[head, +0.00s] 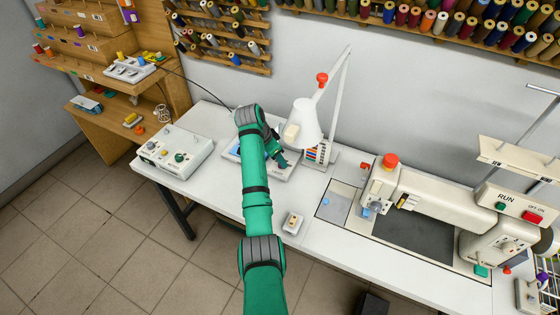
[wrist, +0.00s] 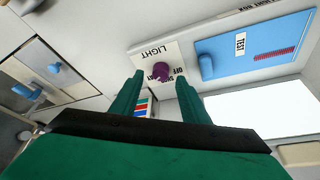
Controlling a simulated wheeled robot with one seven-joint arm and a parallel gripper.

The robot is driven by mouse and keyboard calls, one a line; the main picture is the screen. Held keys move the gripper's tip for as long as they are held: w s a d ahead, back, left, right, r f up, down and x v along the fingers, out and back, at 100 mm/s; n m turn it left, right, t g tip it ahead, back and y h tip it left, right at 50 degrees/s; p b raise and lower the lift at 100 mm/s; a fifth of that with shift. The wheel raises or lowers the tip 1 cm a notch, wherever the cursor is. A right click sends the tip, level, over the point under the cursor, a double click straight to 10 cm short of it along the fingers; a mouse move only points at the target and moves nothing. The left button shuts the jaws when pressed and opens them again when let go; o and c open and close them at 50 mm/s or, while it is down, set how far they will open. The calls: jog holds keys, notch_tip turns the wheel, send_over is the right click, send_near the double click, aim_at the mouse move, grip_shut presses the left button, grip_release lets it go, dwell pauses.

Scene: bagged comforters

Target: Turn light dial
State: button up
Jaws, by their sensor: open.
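The light dial (wrist: 160,71) is a small purple knob on a white panel marked LIGHT, with an OFF label beside it, in the wrist view. The panel is upside down there. My gripper (wrist: 159,80) is open, with its two green fingers pointing at the dial, one on each side of it in the picture. I cannot tell whether they touch it. In the head view my gripper (head: 281,159) is low over the light box (head: 284,174), which my arm partly covers. The dial is not clear in that view.
A control box (head: 174,150) is at left and a sewing machine (head: 430,195) at right.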

jog(key=shift+x, duration=1.3)
jog(key=shift+c, duration=0.4)
grip_shut()
